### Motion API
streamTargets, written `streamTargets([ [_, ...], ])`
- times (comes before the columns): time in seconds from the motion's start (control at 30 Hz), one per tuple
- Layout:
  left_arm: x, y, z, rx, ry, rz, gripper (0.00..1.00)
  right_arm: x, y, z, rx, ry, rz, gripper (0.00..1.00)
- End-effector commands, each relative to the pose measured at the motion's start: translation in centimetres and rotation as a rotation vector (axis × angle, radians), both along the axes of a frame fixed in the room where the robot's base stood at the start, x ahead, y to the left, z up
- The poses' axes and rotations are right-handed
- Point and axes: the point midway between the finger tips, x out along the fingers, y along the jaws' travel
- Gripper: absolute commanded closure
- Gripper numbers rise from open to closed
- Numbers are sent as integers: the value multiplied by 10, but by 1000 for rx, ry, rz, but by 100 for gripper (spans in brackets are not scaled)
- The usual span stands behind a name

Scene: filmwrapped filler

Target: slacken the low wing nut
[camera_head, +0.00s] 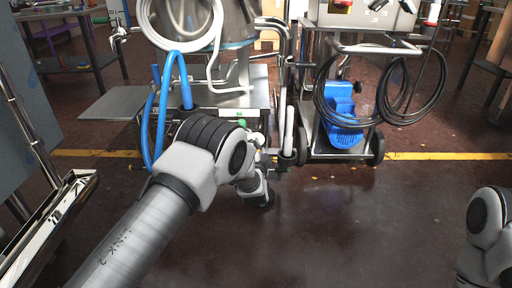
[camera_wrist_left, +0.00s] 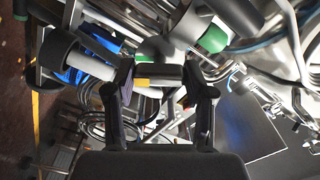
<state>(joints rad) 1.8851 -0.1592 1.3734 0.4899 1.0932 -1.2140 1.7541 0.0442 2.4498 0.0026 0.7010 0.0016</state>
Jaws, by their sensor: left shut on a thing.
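My left arm reaches in from the lower left in the head view. Its gripper (camera_head: 277,163) is at the front of the steel filler machine (camera_head: 232,98), low beside an upright post, and is mostly hidden by my own wrist. No wing nut can be made out clearly in the head view. My right gripper is out of view.
A blue hose (camera_head: 161,118) loops close beside my left forearm. A steel frame (camera_head: 50,215) is at the left edge. The floor (camera_head: 370,225) at front right is clear.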

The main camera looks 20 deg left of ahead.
Motion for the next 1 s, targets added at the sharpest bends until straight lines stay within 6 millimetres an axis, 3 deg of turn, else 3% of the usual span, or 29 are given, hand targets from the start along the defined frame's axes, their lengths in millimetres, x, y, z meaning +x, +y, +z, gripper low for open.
streamTargets([
  [0.37, 0, 0, 2, -180, -51, -1, 81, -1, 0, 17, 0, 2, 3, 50],
  [1.0, 0, 0, 2, -752, -214, 0, 81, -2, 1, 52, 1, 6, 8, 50],
])
